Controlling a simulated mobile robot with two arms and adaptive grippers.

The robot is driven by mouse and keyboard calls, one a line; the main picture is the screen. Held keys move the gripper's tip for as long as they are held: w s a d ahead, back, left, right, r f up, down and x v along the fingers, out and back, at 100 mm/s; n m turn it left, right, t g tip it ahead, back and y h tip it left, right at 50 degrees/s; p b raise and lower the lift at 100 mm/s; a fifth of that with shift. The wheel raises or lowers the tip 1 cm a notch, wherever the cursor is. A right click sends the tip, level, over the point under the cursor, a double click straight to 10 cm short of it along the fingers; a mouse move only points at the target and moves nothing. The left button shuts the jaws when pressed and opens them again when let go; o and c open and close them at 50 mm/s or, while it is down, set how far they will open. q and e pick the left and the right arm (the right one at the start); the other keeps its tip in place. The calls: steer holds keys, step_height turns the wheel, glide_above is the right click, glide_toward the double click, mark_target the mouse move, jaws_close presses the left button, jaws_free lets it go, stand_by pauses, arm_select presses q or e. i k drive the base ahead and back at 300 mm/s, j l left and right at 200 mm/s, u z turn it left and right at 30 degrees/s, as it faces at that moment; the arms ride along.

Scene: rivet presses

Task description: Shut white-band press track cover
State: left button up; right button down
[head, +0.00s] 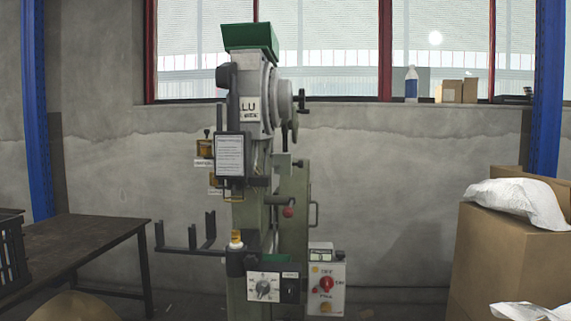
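One green-grey rivet press (292,205) stands upright in the middle of the head view, with a green hopper (250,38) on top. I see a pale label with dark letters on its head, but I cannot make out a clear white band. A dark-framed panel with a printed sheet (229,154) is on the press front. I cannot tell which part is the track cover, or whether it is open or shut. Neither of my grippers is in view.
A dark table (90,245) with a black crate (12,250) stands at the left. Cardboard boxes (510,255) with a white bag (520,198) stand at the right. Dark bracket arms (190,245) stick out left from the press. A control box (326,285) is at its lower right.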

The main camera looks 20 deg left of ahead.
mark_target(283, 163)
steer(key=i+u, duration=0.25)
steer(key=i, duration=0.3)
steer(key=i+u, duration=0.2)
steer(key=i, duration=0.35)
steer(key=i+l+u, duration=0.25)
steer(key=i, duration=0.3)
